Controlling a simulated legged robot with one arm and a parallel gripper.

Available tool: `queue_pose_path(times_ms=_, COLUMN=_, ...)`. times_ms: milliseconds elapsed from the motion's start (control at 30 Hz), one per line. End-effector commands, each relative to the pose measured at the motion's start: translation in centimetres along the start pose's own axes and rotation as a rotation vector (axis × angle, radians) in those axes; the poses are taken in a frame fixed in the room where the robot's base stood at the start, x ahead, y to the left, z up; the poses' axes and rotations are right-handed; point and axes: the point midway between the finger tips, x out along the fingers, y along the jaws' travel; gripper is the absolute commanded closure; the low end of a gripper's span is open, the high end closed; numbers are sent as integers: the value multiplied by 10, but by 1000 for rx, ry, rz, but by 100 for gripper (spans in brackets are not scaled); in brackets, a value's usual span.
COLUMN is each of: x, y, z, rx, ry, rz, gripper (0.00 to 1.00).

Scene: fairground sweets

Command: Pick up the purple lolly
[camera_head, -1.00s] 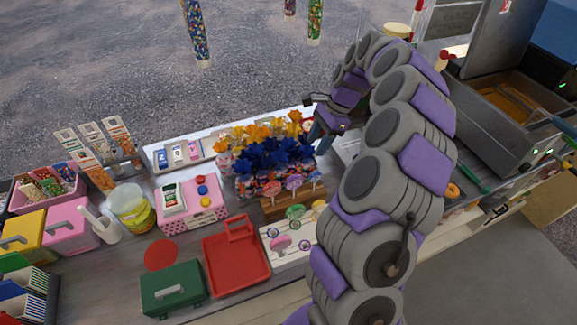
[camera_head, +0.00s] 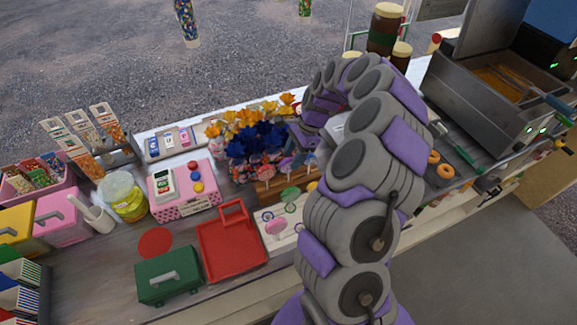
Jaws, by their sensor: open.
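A row of small round lollies stands upright in a wooden block (camera_head: 275,188) in front of the blue flowers. The middle one looks like the purple lolly (camera_head: 286,165), but it is small and its colour is hard to be sure of. A green lolly (camera_head: 290,193) and a pink lolly (camera_head: 276,227) are nearer, by the white board (camera_head: 283,241). My arm arches over from the right, and my gripper (camera_head: 304,137) points down behind the lollies, beside the flowers. It is open; its fingers are small and partly hidden. It appears to hold nothing.
Blue and orange flowers (camera_head: 257,138) crowd the space left of my gripper. A red tray (camera_head: 232,250), a green box (camera_head: 169,275) and a pink card-reader stand (camera_head: 184,190) are further left. Doughnuts (camera_head: 440,164) and a metal fryer (camera_head: 480,105) are at the right.

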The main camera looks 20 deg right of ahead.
Motion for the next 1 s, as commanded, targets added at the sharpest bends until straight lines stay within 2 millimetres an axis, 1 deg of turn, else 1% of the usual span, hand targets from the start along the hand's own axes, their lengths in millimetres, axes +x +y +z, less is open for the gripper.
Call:
queue_pose_path(times_ms=100, x=19, y=-1, z=5, rx=-4, ry=-1, rz=6, gripper=51)
queue_pose_path(times_ms=267, x=40, y=-2, z=5, rx=-1, ry=-1, rz=3, gripper=51)
queue_pose_path(times_ms=333, x=44, y=-2, z=5, rx=-1, ry=0, rz=1, gripper=51)
queue_pose_path(times_ms=533, x=44, y=-2, z=5, rx=-1, ry=1, rz=0, gripper=51)
queue_pose_path(times_ms=567, x=44, y=-2, z=5, rx=-1, ry=1, rz=0, gripper=53)
queue_pose_path(times_ms=1000, x=44, y=-2, z=5, rx=-1, ry=0, rz=1, gripper=95)
